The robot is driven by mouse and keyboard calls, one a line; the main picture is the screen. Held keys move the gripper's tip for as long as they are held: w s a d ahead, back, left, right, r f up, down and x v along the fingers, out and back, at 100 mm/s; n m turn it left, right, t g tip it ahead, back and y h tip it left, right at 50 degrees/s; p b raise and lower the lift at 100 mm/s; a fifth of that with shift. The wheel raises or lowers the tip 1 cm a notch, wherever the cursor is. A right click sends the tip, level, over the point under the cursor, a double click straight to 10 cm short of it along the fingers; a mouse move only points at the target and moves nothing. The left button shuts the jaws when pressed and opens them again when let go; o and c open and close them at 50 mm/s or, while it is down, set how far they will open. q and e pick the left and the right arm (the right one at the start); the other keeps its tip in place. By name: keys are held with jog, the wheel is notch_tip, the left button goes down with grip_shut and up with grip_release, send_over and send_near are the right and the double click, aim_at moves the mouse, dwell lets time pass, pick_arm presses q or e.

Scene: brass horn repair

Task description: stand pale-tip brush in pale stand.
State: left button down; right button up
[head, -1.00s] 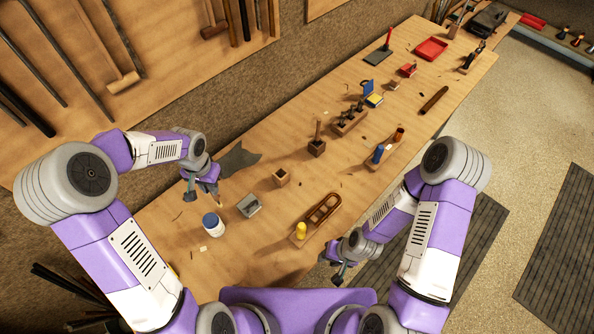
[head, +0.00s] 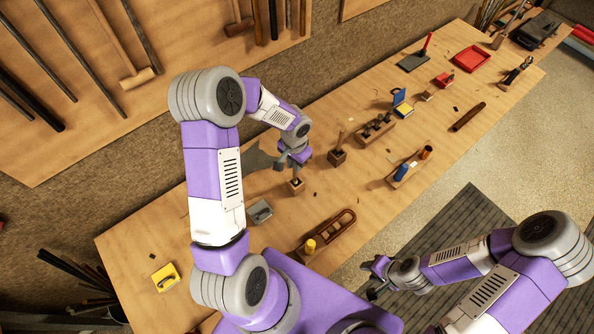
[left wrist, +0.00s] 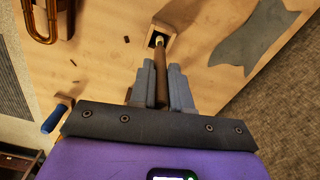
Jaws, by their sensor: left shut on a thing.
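My left gripper (head: 291,164) is shut on the brown-handled brush and is above the pale stand (head: 296,186), a small light wooden block. In the left wrist view the brush (left wrist: 164,85) runs between the fingers, its pale tip (left wrist: 159,41) at the dark square opening of the pale stand (left wrist: 172,30). I cannot tell how far the tip is inside. A darker stand (head: 338,158) with an upright handle in it is just to the right. My right gripper (head: 374,281) is empty, off the bench's front edge, with its fingers apart.
A rack of dark tools (head: 375,131) is further right. My left arm covers part of the bench.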

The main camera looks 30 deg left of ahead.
aim_at(296, 177)
pick_arm(q)
jog(key=shift+w+f, duration=0.1)
jog(key=shift+f, duration=2)
jog(key=c, duration=1.1)
grip_release()
notch_tip(296, 177, up, 12)
jog(key=shift+r, duration=0.15)
notch_tip(296, 177, down, 13)
jog(key=shift+d+r, duration=0.1)
jog(key=shift+r, duration=2.1)
